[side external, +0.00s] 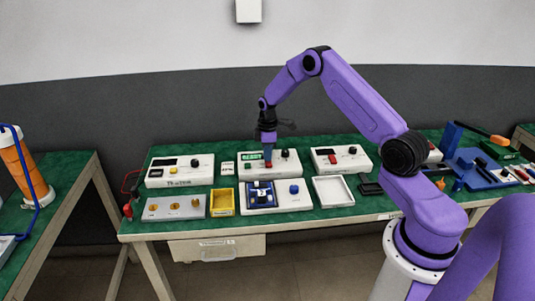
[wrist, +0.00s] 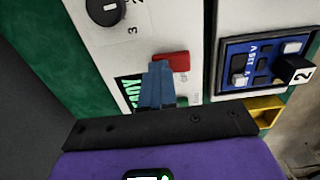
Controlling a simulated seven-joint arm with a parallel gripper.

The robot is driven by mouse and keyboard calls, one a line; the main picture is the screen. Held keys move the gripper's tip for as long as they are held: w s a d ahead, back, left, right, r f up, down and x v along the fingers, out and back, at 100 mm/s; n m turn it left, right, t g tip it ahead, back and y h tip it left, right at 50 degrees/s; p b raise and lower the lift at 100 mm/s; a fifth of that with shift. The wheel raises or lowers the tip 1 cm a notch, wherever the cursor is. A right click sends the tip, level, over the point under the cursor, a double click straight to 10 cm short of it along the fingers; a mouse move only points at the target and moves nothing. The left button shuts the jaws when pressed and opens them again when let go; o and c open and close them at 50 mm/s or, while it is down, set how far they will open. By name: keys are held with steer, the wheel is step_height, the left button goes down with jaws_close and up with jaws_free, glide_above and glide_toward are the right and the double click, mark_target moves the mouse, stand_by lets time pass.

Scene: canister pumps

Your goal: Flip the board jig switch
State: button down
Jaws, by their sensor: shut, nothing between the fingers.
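The board jig (side external: 262,196) is a blue frame holding a small board, set in a white box on the green table. It also shows at the right of the wrist view (wrist: 240,48), with a black block marked 2 on its edge. Behind it stands a white unit (side external: 287,157) with a green display, a black dial and a red switch (wrist: 172,62). I cannot tell which control is the task's switch. My gripper (side external: 268,158) points down over this unit. Its blue fingers (wrist: 158,78) are shut and empty, beside the red switch; contact is unclear.
A blue knob (side external: 294,188) sits right of the jig. A yellow bin (side external: 222,203) and a grey plate (side external: 174,208) lie left. A white tray (side external: 333,191) lies right. Other white units (side external: 180,171) flank the middle one. Narrow green table strips separate them.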

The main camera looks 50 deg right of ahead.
steer(key=shift+s+a+r, duration=0.15)
steer(key=shift+s+a, duration=0.4)
step_height(320, 180, up, 14)
stand_by(0.7)
steer(key=shift+w+d, duration=0.35)
stand_by(0.4)
step_height(320, 180, down, 14)
steer(key=shift+w+d+f, duration=0.1)
steer(key=shift+d, duration=0.05)
stand_by(0.5)
